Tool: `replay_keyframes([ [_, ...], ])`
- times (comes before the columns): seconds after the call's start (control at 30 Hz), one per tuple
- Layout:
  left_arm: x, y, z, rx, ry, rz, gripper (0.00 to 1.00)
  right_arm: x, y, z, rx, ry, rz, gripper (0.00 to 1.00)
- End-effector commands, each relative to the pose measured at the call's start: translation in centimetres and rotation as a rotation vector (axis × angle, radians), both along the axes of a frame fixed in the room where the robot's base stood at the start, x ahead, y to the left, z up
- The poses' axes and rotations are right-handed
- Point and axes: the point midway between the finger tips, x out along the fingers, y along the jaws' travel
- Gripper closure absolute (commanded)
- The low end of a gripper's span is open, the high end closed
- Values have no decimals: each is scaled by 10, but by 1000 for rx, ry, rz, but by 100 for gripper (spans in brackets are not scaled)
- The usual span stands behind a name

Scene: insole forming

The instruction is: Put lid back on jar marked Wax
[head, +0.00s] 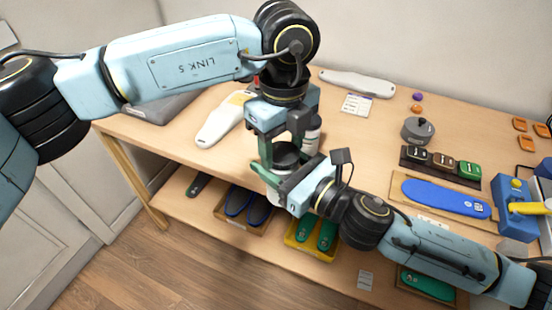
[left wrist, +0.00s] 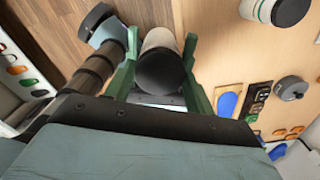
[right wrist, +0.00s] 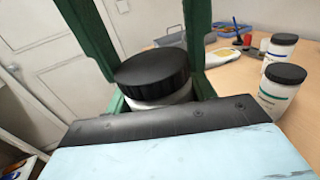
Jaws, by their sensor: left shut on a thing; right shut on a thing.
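A white jar (right wrist: 160,101) is held upright by my right gripper (right wrist: 160,98), which is shut on its body. Its black lid (right wrist: 154,68) sits at the jar's top; I cannot tell whether it is fully seated. In the head view the lid (head: 287,155) is between the fingers of my left gripper (head: 283,145), which comes down from above and is shut on it. The left wrist view also shows the lid (left wrist: 165,71) between green fingers. The jar's label is hidden, so I cannot read its marking.
The jar is held at the front edge of the wooden table (head: 350,135). Two other lidded jars stand to the right in the right wrist view, a nearer one (right wrist: 281,92) and a farther one (right wrist: 283,48). A grey pot (head: 418,130) and blue insole (head: 445,198) lie farther right.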

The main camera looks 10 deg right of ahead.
Motion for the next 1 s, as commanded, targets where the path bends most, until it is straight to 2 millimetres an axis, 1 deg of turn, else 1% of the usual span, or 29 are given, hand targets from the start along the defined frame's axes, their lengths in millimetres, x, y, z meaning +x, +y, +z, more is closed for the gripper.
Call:
replay_keyframes([
  [0.07, 0, 0, 0, 2, 0, -92, 73, 1, 0, 1, 0, -1, -1, 100],
  [0.3, 1, 0, 0, 3, -1, -522, 73, 1, -1, 1, 0, -1, -2, 100],
  [0.43, 0, 0, 0, 3, 0, -699, 73, 1, -1, 1, 0, -1, -2, 100],
  [0.5, 0, 0, 0, 2, 1, -758, 73, 1, -1, 1, 0, -1, -2, 100],
  [0.6, 0, 0, -1, 2, 1, -800, 73, 1, -1, 1, 0, -1, -2, 100],
  [0.87, 0, 0, -1, 3, 2, -804, 73, 1, -1, 0, -1, -1, -3, 100],
  [0.9, 0, 1, -1, 3, 2, -803, 44, 1, -1, 0, -1, -1, -3, 100],
  [1.0, 0, 0, -1, 2, 1, -803, 30, 1, -1, 0, -1, -1, -3, 100],
])
